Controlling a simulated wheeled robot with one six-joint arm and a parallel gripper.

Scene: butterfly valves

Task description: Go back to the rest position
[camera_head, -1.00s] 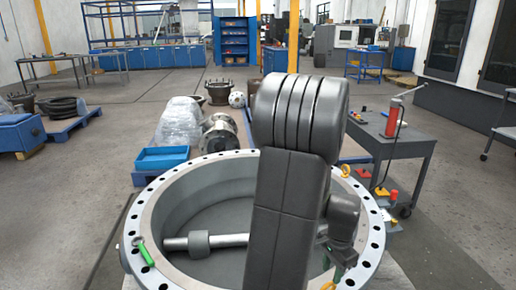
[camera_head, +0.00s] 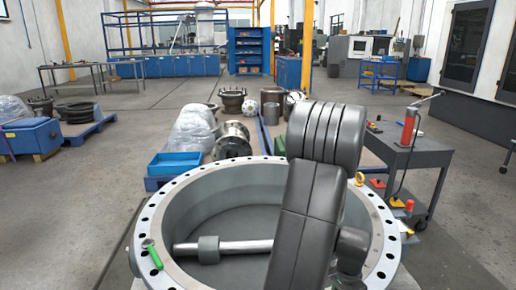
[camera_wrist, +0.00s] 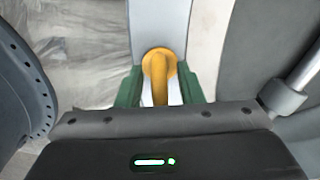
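The large grey valve body (camera_head: 166,207), an open ring with a drilled flange and a shaft (camera_head: 240,246) across its inside, fills the lower head view. My dark arm stands over its right side. In the head view my gripper is out of sight. In the wrist view my gripper (camera_wrist: 160,90) shows two green fingers set apart. A yellow lifting eye (camera_wrist: 158,65) lies between them in the picture, seemingly on the flange (camera_wrist: 160,22); I cannot tell whether they touch it. A green-handled tool (camera_head: 153,254) lies on the left of the flange.
A grey cart (camera_head: 420,158) with a red cylinder (camera_head: 408,126) stands close on the right. A blue bin (camera_head: 175,164) and metal parts (camera_head: 232,140) on pallets lie beyond the valve. Open floor (camera_head: 115,165) is on the left.

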